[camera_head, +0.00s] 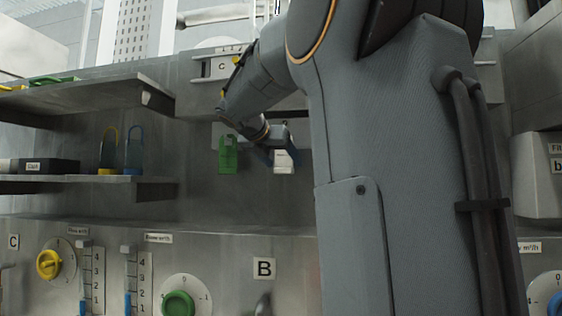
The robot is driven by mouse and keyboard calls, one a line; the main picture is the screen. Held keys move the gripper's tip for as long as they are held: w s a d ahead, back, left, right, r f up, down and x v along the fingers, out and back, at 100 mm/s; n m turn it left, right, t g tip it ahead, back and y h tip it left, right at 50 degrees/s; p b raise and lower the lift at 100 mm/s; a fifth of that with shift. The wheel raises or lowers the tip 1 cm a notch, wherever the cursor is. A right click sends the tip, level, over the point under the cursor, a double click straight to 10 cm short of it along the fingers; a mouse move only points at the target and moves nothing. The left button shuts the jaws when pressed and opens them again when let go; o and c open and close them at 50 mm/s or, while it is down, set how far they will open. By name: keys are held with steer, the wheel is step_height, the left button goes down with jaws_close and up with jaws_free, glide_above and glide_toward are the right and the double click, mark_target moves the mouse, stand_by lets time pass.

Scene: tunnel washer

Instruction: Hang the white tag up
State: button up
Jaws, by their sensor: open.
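The white tag (284,162) is upright against the grey back wall, near the middle of the view. My gripper (276,143) is open at the top of the tag, at the end of my arm that reaches in from the upper right. The gripper covers the tag's upper part, so I cannot tell whether the tag touches a finger or rests on a hook. A green tag (228,155) hangs upright to the left of my gripper. A small blue part (264,156) shows just left of the white tag; what it belongs to is unclear.
Two shelves hold things at the left: the upper shelf (90,97) bears green and yellow items, the lower a dark box (40,166), a yellow loop (108,150) and a blue loop (133,150). A panel with a yellow knob (49,264) and green knob (178,303) lies below.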

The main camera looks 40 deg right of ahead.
steer(key=b+v, duration=0.2)
steer(key=v, duration=0.5)
steer(key=shift+s+a+b, duration=0.2)
steer(key=shift+a+b, duration=0.15)
steer(key=shift+b, duration=0.05)
steer(key=shift+r, duration=0.1)
